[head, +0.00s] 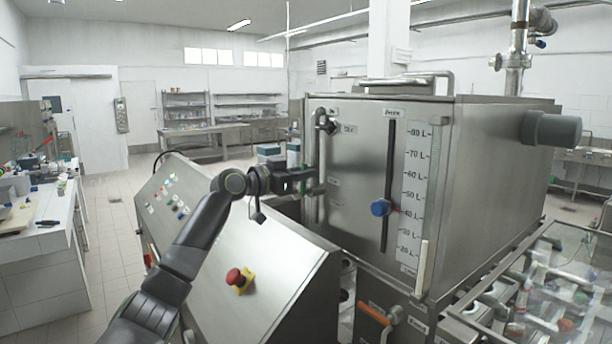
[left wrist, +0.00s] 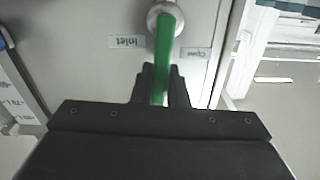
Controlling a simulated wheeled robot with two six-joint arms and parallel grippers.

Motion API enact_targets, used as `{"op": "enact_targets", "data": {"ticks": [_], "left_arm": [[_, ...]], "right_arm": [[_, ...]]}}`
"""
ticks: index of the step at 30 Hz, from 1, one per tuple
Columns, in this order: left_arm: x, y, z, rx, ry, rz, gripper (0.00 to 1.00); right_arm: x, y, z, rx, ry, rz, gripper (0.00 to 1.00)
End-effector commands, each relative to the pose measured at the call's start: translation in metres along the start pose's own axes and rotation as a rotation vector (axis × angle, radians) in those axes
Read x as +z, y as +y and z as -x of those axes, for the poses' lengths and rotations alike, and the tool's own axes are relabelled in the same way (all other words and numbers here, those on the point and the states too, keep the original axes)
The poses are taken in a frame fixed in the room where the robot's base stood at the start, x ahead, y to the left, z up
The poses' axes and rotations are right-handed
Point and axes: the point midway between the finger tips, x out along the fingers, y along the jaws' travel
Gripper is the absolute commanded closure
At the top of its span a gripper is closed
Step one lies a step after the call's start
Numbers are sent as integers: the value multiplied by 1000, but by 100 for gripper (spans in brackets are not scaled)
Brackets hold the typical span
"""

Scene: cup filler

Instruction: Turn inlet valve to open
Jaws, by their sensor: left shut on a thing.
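The inlet valve has a green lever handle (left wrist: 164,60) on a round metal hub, in the left wrist view. The lever runs from the hub at the top down between my fingers. An "Inlet" label (left wrist: 127,42), upside down in this view, is on the panel left of the lever, and a second small label (left wrist: 196,53) is to its right. My left gripper (left wrist: 161,98) is shut on the lever's lower part.
A sloped control panel (head: 300,262) with a red emergency button (head: 236,277) stands below my left arm. The tank front carries a blue knob (head: 380,208) on a slot beside a litre scale (head: 412,190). An orange handle (head: 374,312) is lower down. Clear-covered machinery (head: 545,290) stands at right.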

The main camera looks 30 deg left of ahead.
Motion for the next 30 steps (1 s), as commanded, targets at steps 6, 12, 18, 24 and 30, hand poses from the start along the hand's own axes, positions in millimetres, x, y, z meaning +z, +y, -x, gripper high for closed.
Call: {"op": "enact_targets", "data": {"ticks": [6,12,18,24,30], "left_arm": [[0,-4,0,-1,-1,74,100],[0,-6,0,0,-1,100,100],[0,-6,0,0,0,104,100],[0,-6,0,0,0,104,83],[0,-6,0,-1,0,102,65]], "right_arm": [[0,-1,0,-1,-1,0,64],[0,-1,0,-1,-1,0,64],[0,0,0,-1,-1,0,64],[0,0,0,-1,-1,0,64],[0,0,0,0,-1,0,64]]}}
